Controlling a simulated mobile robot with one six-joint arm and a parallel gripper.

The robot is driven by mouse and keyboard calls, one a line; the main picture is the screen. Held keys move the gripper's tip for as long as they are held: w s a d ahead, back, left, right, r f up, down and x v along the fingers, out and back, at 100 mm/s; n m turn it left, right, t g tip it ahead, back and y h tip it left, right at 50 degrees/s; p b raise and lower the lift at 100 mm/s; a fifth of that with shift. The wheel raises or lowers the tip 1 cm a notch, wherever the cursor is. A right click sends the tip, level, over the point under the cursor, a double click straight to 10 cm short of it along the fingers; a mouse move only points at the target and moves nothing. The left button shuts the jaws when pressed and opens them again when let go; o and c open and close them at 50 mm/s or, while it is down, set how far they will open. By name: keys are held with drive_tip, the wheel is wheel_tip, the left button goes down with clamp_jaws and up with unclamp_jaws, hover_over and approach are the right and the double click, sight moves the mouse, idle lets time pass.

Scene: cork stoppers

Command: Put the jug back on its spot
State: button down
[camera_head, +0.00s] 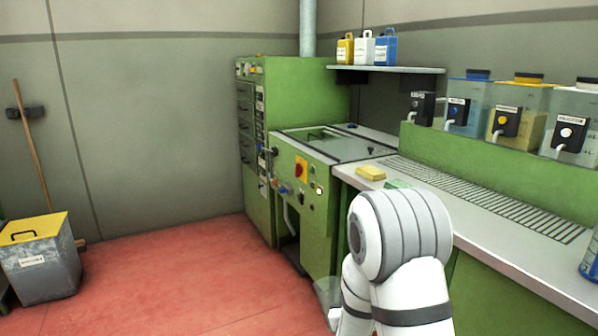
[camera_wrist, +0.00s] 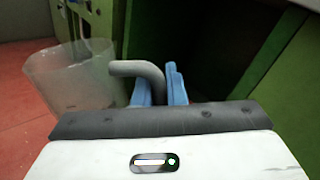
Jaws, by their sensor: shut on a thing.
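A clear, empty-looking jug (camera_wrist: 72,78) with a grey curved handle (camera_wrist: 140,69) is at the left of the wrist view. My gripper (camera_wrist: 159,88) has its blue fingers on either side of the handle and is shut on it. The jug looks roughly upright, above the red floor. In the head view the jug (camera_head: 326,290) shows faintly beside my arm, low in front of the green machine. My arm hides part of it there, and the fingers cannot be made out. I cannot tell which place is the jug's spot.
A green bench with a pale top (camera_head: 480,232) and slotted grate runs along the right. A yellow sponge (camera_head: 370,173) lies near its left end. Tanks with taps stand behind. A green machine (camera_head: 300,190) adjoins it. A grey bin (camera_head: 42,270) stands left; red floor between is clear.

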wheel_tip(320, 180, up, 22)
drive_tip(key=p, duration=2)
drive_tip(key=shift+f, duration=0.25)
drive_tip(key=shift+f, duration=0.1)
